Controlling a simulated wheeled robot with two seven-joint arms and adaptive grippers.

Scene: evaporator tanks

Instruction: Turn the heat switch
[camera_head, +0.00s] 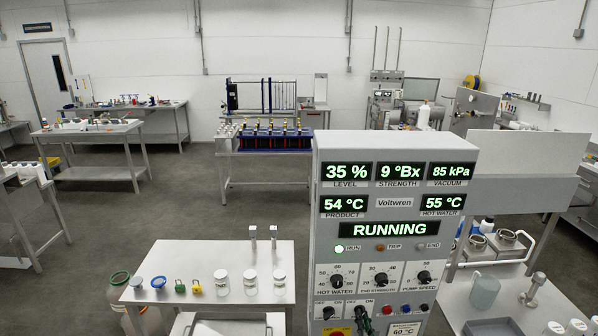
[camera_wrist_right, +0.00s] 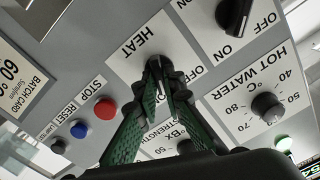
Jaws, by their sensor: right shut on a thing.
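The heat switch (camera_wrist_right: 155,63) is a small dark rotary knob on a white plate marked HEAT, ON and OFF, on the control panel. In the right wrist view my right gripper (camera_wrist_right: 160,70) has its green-padded fingers shut on this knob and covers most of it. Its exact turn angle is hard to tell. In the head view my right gripper (camera_head: 363,318) shows small and dark at the panel's lower edge. The grey control cabinet (camera_head: 328,270) reads RUNNING, with a green RUN lamp lit. My left gripper is not in view.
Red (camera_wrist_right: 104,109) and blue (camera_wrist_right: 78,130) buttons sit beside the heat plate. Another black switch (camera_wrist_right: 232,14) and the hot water dial (camera_wrist_right: 266,106) are close by. A white table (camera_head: 210,255) with jars and padlocks stands left of the cabinet. Floor beyond it is open.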

